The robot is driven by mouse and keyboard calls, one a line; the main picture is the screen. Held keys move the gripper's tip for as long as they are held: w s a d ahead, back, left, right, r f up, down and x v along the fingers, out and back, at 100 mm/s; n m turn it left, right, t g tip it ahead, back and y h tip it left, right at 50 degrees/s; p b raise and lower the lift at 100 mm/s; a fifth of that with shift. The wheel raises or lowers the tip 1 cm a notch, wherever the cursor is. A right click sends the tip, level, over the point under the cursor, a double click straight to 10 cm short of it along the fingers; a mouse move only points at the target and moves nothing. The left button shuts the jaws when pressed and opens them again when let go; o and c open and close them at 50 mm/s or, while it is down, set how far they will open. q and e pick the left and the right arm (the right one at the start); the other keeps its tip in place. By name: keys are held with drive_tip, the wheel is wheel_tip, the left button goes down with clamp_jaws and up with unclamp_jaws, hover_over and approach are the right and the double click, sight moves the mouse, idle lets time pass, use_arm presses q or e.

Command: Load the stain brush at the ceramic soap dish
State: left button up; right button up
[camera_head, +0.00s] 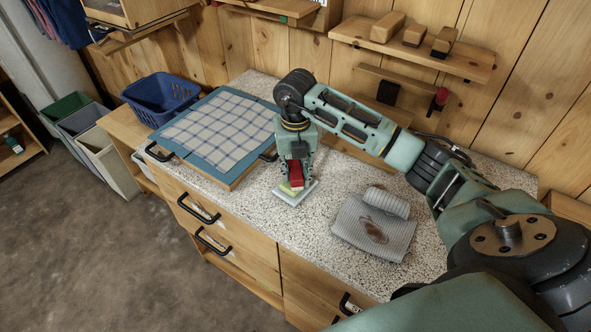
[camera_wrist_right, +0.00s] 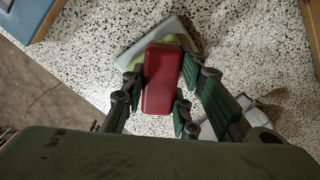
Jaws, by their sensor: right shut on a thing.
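The stain brush, a red block (camera_wrist_right: 162,80), is held between the fingers of my right gripper (camera_wrist_right: 160,95). It also shows in the head view as a red body (camera_head: 295,171) under the wrist. The ceramic soap dish (camera_head: 301,194) is a pale, flat square on the speckled counter directly below the brush. It shows in the wrist view (camera_wrist_right: 128,60) with yellow-green soap (camera_wrist_right: 185,36) on it. The brush's lower end is over the soap; its bristles are hidden, and I cannot tell whether they touch. My left gripper is not in view.
A grey folded cloth with a brown stain (camera_head: 372,230) lies right of the dish on the counter (camera_head: 275,228). A blue-framed board with checked cloth (camera_head: 215,130) lies at left, beside a blue basket (camera_head: 160,95). A wall shelf (camera_head: 415,50) holds wooden blocks.

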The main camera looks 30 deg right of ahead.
sight(295, 169)
drive_tip(key=shift+r+p, duration=2.35)
drive_tip(key=shift+r, duration=1.15)
